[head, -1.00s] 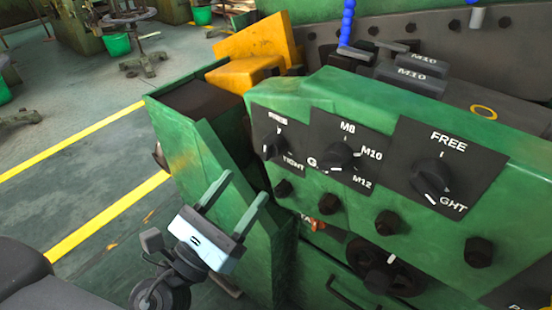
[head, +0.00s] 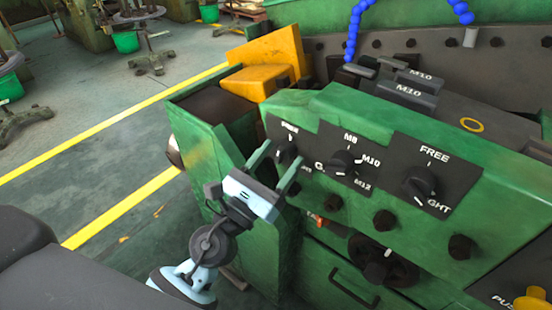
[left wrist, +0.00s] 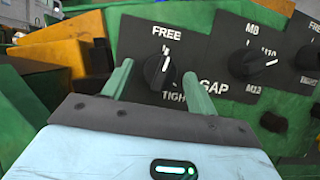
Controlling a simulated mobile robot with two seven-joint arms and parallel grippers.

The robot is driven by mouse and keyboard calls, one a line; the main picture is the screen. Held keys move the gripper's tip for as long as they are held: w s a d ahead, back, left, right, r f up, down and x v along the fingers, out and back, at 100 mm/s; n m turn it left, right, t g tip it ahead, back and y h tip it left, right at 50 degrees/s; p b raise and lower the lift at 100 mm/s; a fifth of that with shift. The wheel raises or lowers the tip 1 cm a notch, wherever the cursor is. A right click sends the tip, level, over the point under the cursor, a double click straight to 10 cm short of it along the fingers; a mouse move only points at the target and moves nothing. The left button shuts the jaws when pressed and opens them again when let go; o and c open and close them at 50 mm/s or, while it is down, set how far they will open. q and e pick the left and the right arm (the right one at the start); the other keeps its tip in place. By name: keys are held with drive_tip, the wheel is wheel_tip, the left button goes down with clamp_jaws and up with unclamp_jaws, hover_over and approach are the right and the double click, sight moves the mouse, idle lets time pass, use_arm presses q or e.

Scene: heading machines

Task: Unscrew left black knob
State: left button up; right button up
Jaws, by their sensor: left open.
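The left black knob (head: 287,154) sits on the leftmost black panel of the green machine's sloping face. In the left wrist view the knob (left wrist: 158,72) shows under the word FREE, above the word TIGHT, with a white mark on it. My left gripper (head: 283,151) is open and empty in front of this panel. In the left wrist view its fingertips (left wrist: 157,75) appear on either side of the knob. I cannot tell whether they touch it. In the head view the fingers partly cover the panel. My right gripper is not in view.
A middle knob (head: 342,163) and a right knob (head: 419,182) sit on neighbouring panels. Several dark bolts line the face below, with a black handwheel (head: 383,263) lower down. A yellow block (head: 260,79) stands behind. Open floor lies to the left.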

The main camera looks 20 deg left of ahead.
use_arm(q)
drive_tip(key=c, duration=1)
drive_tip(key=shift+n+y, duration=0.5)
drive_tip(key=shift+n, duration=0.8)
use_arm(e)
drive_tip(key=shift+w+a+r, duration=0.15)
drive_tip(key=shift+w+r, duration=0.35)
use_arm(q)
drive_tip(key=o, duration=1)
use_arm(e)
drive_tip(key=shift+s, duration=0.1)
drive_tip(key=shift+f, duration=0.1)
use_arm(q)
drive_tip(key=shift+s+f, duration=0.1)
